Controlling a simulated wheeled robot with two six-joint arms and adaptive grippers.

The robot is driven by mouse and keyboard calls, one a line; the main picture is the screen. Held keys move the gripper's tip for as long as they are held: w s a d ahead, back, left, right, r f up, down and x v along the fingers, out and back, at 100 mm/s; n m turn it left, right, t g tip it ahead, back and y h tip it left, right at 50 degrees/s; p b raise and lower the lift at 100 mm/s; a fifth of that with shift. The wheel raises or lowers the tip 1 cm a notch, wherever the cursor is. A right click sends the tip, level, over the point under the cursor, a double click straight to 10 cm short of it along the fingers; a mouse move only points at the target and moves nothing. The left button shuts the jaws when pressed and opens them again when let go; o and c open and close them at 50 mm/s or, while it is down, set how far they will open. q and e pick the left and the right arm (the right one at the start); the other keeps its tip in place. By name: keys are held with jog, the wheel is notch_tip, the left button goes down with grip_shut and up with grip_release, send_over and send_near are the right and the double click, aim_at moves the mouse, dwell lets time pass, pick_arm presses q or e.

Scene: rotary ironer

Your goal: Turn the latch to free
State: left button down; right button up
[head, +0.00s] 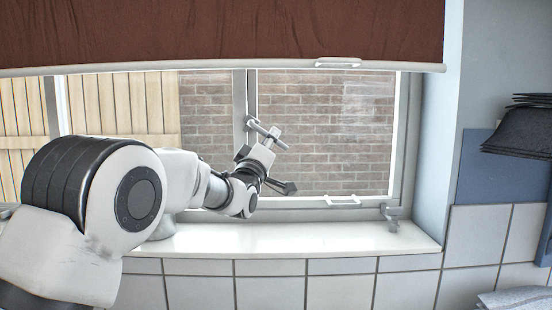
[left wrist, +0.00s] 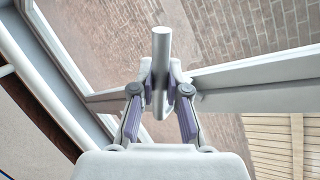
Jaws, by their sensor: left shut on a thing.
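The window latch (head: 257,127) is a grey bar on the upright frame member between the two panes. In the head view it slants from upper left down to lower right. My left gripper (head: 270,140) reaches up to it from the lower left. In the left wrist view the latch handle (left wrist: 161,50) is a round grey bar standing between the fingers, and my left gripper (left wrist: 160,95) is shut on it. The fingers partly cover the handle's lower part. My right gripper is not in view.
A second grey latch (head: 392,214) sits at the window's lower right corner. A white handle (head: 342,202) is on the lower frame. A brown blind (head: 220,35) hangs above. Dark folded cloths (head: 520,128) are at the right.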

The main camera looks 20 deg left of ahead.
pick_arm(q)
jog(key=n, duration=0.1)
jog(key=n+y+b, duration=0.1)
jog(key=r+n+y, duration=0.1)
jog(key=shift+w+d+n+t+b, duration=0.1)
jog(key=shift+d+n+t+b, duration=0.2)
jog(key=shift+d+t+b, duration=0.1)
jog(key=shift+r+n+y+b, duration=0.3)
jog(key=shift+n+y, duration=0.25)
jog(key=shift+n, duration=0.15)
jog(key=shift+r+n+y+b, duration=0.25)
jog(key=shift+n+y, duration=0.3)
jog(key=shift+n, duration=0.15)
jog(key=c, duration=1.2)
grip_release()
jog(key=shift+d, duration=0.1)
jog(key=shift+o, duration=0.2)
jog(key=shift+f, duration=0.1)
